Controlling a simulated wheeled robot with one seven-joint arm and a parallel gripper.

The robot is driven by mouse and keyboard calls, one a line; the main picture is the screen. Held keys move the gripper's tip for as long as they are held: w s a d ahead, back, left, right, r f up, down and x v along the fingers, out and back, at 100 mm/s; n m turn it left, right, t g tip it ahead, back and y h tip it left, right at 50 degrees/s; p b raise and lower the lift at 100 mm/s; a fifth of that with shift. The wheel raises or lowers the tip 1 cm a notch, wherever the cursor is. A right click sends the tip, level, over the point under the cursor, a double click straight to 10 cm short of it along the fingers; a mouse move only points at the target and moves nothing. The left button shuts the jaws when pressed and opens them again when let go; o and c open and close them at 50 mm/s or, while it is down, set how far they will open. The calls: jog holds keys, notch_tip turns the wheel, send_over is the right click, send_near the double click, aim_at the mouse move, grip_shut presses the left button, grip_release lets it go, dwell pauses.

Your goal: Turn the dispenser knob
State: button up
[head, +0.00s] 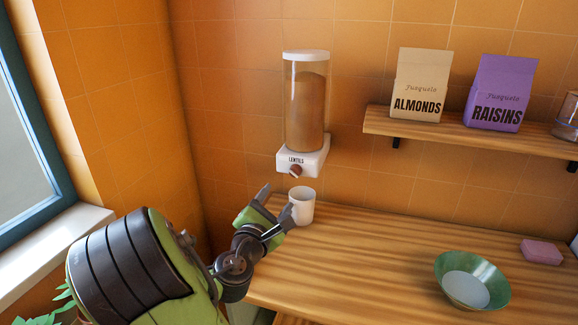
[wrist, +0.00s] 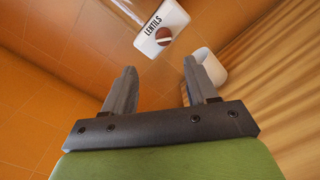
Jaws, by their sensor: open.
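The lentil dispenser (head: 306,110) is a clear cylinder with a white lid, full of brown lentils, mounted on the tiled wall. Its white base is labelled LENTILS and carries a reddish-brown knob (head: 295,170). In the wrist view the knob (wrist: 163,36) shows a pale bar across its face, beyond and between the fingertips. My gripper (head: 277,208) is open and empty, below and to the left of the knob, apart from it. In the wrist view my gripper's two fingers (wrist: 160,80) are spread wide. A white mug (head: 302,204) stands on the counter below the dispenser, close beside one finger.
The wooden counter (head: 370,260) holds a green bowl (head: 472,280) and a pink block (head: 541,251) at the right. A wall shelf (head: 470,140) holds an almonds bag (head: 420,85) and a raisins bag (head: 502,93). A window (head: 30,120) is at the left.

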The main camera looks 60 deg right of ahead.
aim_at(294, 175)
jog(key=d+p, duration=0.2)
jog(key=d, duration=0.2)
jog(key=w+d+p, duration=0.1)
jog(key=d, duration=0.2)
jog(key=d+p, duration=0.2)
jog(key=d, duration=0.2)
jog(key=shift+w+d+f+p, duration=0.2)
jog(key=shift+w+d+p, duration=0.05)
jog(key=shift+d+p, duration=0.05)
jog(key=c, duration=1.1)
jog(key=shift+o, duration=0.3)
jog(key=m+b, duration=0.2)
jog(key=shift+f+m, duration=0.2)
jog(key=shift+m, duration=0.2)
jog(key=shift+r+m+b, duration=0.15)
jog(key=shift+m+b, duration=0.4)
jog(key=shift+m, duration=0.45)
jog(key=o, duration=1)
